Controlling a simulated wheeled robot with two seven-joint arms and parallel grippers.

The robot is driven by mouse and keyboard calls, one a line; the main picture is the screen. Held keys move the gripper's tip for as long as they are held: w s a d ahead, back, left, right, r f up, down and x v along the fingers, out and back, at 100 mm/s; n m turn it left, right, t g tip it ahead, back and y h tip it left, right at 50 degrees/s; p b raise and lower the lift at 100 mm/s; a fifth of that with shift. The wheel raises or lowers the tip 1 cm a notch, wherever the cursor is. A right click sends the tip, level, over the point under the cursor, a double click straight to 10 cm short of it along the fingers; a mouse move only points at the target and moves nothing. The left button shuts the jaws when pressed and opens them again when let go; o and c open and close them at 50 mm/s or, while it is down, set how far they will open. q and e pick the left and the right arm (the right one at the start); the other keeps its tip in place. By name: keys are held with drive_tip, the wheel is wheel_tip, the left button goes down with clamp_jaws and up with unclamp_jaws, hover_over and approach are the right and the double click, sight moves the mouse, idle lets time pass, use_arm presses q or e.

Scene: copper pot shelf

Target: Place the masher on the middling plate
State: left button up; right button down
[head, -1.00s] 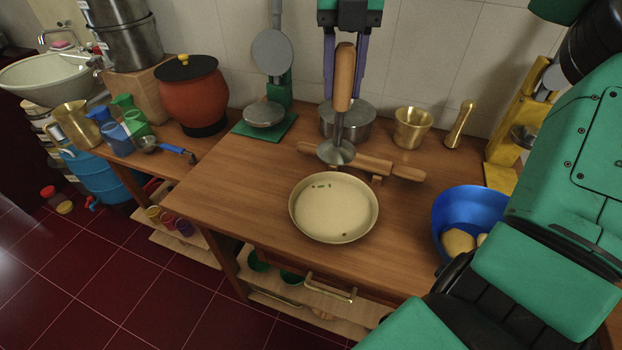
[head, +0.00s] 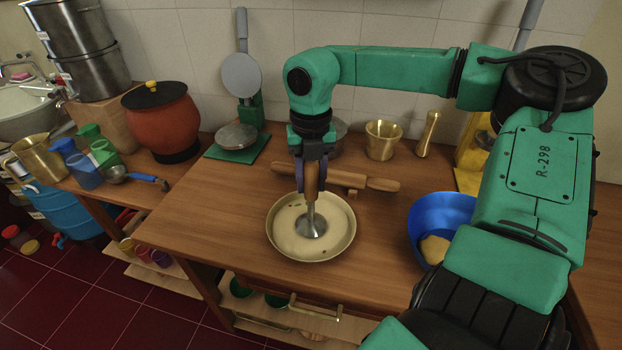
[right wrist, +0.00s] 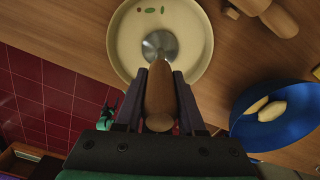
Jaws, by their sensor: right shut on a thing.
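The masher (head: 311,227) has a wooden handle and a round metal head. My right gripper (head: 310,188) is shut on its handle and holds it upright, head down. The head is over the inside of the cream plate (head: 338,243), near its middle; I cannot tell for sure whether it touches the surface. In the right wrist view the masher handle (right wrist: 159,95) lies between the two fingers, with the metal head over the plate (right wrist: 195,30). My left gripper is not in view.
A rolling pin (head: 375,184) lies just behind the plate. A blue bowl (head: 440,212) with potatoes is to the right. A brass mortar (head: 383,140) and pestle (head: 428,134) stand at the back. A press (head: 237,137) stands back left. The counter left of the plate is clear.

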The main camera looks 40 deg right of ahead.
drive_tip(key=c, duration=0.5)
unclamp_jaws()
drive_tip(key=shift+r, duration=0.35)
wheel_tip(320, 180, up, 12)
drive_tip(key=shift+f, duration=0.25)
